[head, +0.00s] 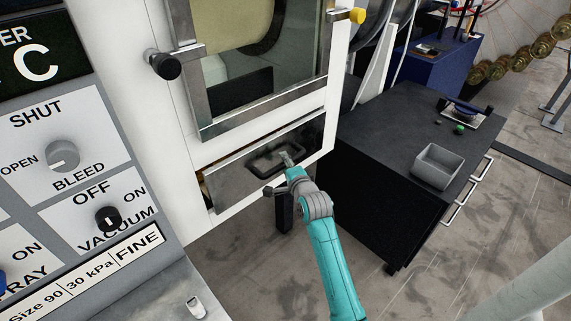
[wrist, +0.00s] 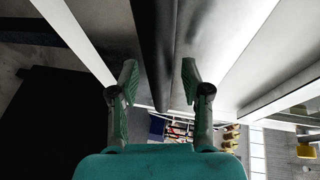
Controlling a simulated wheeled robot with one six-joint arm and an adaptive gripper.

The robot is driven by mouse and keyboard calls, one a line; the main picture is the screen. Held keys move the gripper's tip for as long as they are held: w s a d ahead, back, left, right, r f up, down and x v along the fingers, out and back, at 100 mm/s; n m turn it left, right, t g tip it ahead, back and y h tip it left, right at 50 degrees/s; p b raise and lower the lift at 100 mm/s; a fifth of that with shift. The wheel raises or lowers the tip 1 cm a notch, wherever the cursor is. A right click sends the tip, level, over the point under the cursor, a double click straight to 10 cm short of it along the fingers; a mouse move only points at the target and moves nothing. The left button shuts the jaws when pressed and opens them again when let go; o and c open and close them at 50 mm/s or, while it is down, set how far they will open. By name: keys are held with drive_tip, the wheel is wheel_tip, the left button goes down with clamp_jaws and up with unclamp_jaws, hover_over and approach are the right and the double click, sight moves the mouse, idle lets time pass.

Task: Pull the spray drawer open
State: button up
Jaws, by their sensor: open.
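The spray drawer (head: 229,177) is a low metallic front under the window of the white cabinet, with a dark looped handle (head: 262,167) on it. It looks shut or nearly so. Gaps show on both sides of the bar. The grey drawer front (wrist: 208,45) is behind it.
A control panel (head: 62,150) with knobs stands at the left. A black cabinet (head: 400,150) with a grey bin (head: 440,165) on top is at the right. A black knob (head: 164,66) sticks out beside the window frame. Floor below the drawer looks open.

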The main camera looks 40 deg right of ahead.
drive_tip(key=shift+w, duration=0.15)
clamp_jaws()
drive_tip(key=shift+f, duration=0.1)
